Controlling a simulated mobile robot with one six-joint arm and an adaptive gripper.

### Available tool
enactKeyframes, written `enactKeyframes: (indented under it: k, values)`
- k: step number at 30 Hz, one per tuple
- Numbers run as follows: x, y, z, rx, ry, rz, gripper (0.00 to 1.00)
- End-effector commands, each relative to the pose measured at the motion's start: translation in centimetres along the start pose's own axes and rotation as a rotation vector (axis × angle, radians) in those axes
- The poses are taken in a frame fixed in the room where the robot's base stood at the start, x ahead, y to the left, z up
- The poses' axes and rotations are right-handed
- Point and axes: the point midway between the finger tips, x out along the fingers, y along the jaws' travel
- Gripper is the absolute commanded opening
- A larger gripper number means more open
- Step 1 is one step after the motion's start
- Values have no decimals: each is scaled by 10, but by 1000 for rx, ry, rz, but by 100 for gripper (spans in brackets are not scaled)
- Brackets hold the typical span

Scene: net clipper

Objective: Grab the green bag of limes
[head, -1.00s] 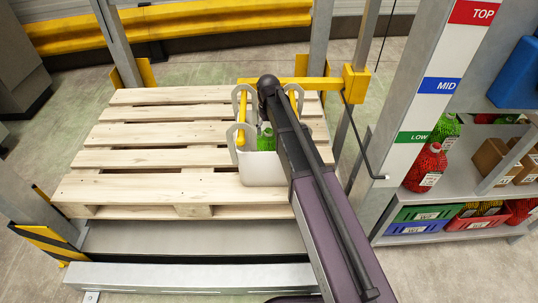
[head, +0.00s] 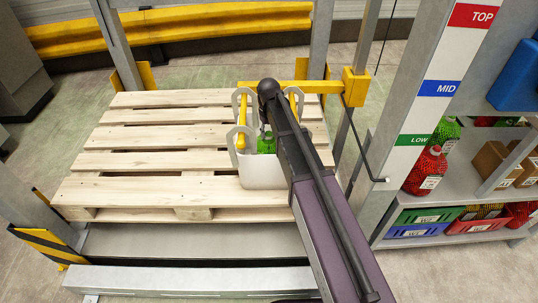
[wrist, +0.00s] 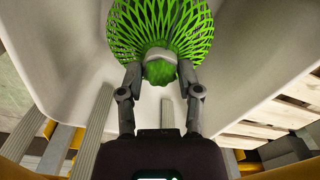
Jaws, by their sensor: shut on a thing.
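A green net bag (wrist: 160,30) shows at the top of the wrist view, inside a pale white container. My gripper (wrist: 161,72) is shut on the bag's bunched neck, with one finger on each side. In the head view, part of the green bag (head: 266,144) shows within the white container (head: 262,176), just left of my arm. My arm hides the gripper there. Limes cannot be made out one by one.
The container with grey looped handles stands at the right of a wooden pallet (head: 130,160). A yellow bar (head: 310,86) runs behind it. A post with level labels (head: 436,87) and a shelf with red net bags (head: 425,170), another green bag (head: 446,128) and crates are at right.

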Motion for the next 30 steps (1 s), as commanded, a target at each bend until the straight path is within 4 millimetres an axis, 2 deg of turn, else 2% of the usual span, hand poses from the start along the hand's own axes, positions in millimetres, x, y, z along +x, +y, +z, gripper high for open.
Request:
enactKeyframes:
  k: [17, 30]
  values:
    - [-7, 0, 0, 0, -1, 0, 0]
    - [-44, 0, 0, 1, 0, 0, 0]
